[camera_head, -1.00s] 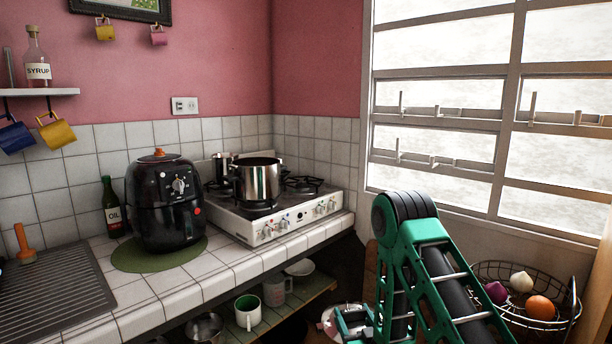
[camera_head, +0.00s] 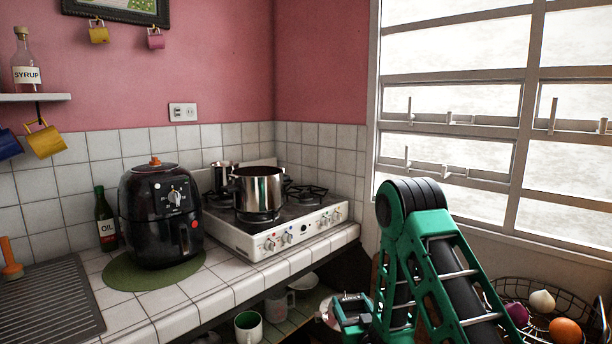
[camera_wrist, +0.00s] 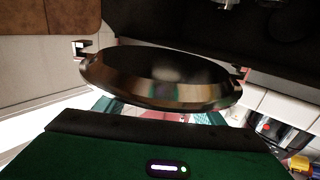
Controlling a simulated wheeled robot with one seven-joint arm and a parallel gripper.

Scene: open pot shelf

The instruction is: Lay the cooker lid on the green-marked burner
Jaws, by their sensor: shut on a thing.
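The cooker lid (camera_wrist: 165,92) is a shiny metal disc with a small lug at each side. It fills the middle of the wrist view, seen nearly edge-on. In the head view part of it (camera_head: 327,314) shows low, beside the green jaws and below the counter's front edge. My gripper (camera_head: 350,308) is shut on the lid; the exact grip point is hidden. The white cooker (camera_head: 262,236) stands on the counter behind and left of my gripper. A bare burner (camera_head: 306,194) shows at its right. I cannot make out a green mark on any burner.
A steel pot (camera_head: 258,187) stands on a front burner, with a smaller pot (camera_head: 222,176) behind. A black air fryer (camera_head: 160,216) is left of the cooker. A lower shelf holds a mug (camera_head: 248,326). A wire basket (camera_head: 590,325) with vegetables is right of my arm.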

